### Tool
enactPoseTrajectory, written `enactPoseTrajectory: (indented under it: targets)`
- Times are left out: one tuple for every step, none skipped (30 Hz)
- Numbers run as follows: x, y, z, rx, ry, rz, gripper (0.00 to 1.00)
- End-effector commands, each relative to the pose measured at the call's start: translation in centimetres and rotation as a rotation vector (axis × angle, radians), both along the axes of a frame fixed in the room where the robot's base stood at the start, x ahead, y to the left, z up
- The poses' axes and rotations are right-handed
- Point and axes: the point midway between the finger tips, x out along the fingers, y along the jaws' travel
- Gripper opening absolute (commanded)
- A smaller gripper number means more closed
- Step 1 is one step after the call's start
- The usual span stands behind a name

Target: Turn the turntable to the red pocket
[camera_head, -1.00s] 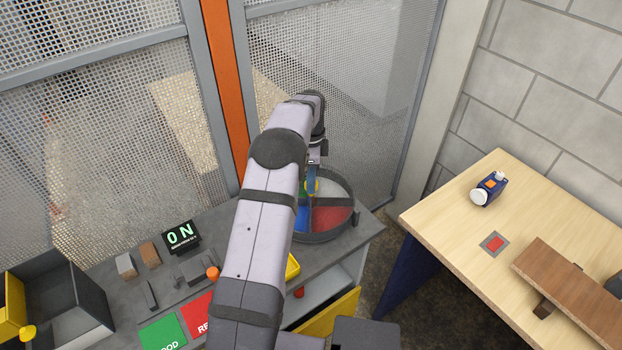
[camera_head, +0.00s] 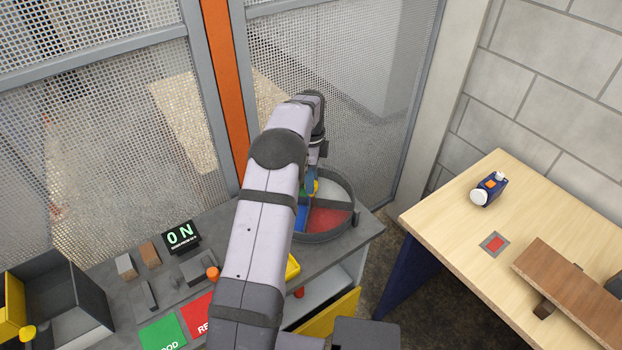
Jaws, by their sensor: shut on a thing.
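The turntable (camera_head: 353,211) is a round, grey-rimmed dish on the right end of the grey bench. Its pockets are split by dividers. The red pocket (camera_head: 325,220) faces the front right, the white pocket (camera_head: 331,190) is behind it, and a blue pocket (camera_head: 301,216) shows at the left. My gripper (camera_head: 311,188) points down at the turntable near its middle, beside a small yellow part. It is shut on a part of the turntable, but my arm hides much of the grip and the left side of the dish.
A lit sign (camera_head: 180,235), an orange knob (camera_head: 212,273), a green pad (camera_head: 162,334) and a red pad (camera_head: 197,315) are on the bench at left. Mesh fencing stands close behind. A wooden table (camera_head: 450,215) stands apart at right.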

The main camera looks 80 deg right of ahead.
Motion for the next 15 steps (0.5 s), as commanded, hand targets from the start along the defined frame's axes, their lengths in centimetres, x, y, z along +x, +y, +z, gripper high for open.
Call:
enactPoseTrajectory:
  targets:
    - [-0.16, -0.21, 0.27, -0.008, 0.004, 0.001, 0.37]
    - [-0.15, -0.20, 0.26, -0.007, 0.004, 0.001, 0.44]
    - [-0.14, -0.18, 0.23, -0.006, 0.003, 0.001, 0.49]
    - [-0.13, -0.16, 0.21, -0.006, 0.003, 0.001, 0.49]
    - [-0.12, -0.14, 0.19, -0.005, 0.003, 0.001, 0.49]
    - [-0.10, -0.12, 0.16, -0.005, 0.002, 0.001, 0.49]
    - [-0.09, -0.11, 0.15, -0.004, 0.002, 0.001, 0.49]
    - [-0.08, -0.10, 0.13, -0.004, 0.002, 0.001, 0.49]
    - [-0.07, -0.08, 0.11, -0.003, 0.002, 0.001, 0.49]
    - [-0.06, -0.08, 0.10, -0.003, 0.002, 0.001, 0.49]
    - [-0.06, -0.07, 0.10, -0.003, 0.001, 0.001, 0.49]
    - [-0.05, -0.07, 0.14, -0.003, 0.001, 0.001, 0.49]
    - [-0.05, -0.09, 0.21, -0.003, 0.001, 0.001, 0.49]
    - [-0.04, -0.10, 0.31, -0.003, 0.001, 0.001, 0.49]
    - [-0.04, -0.10, 0.50, -0.003, 0.001, 0.001, 0.49]
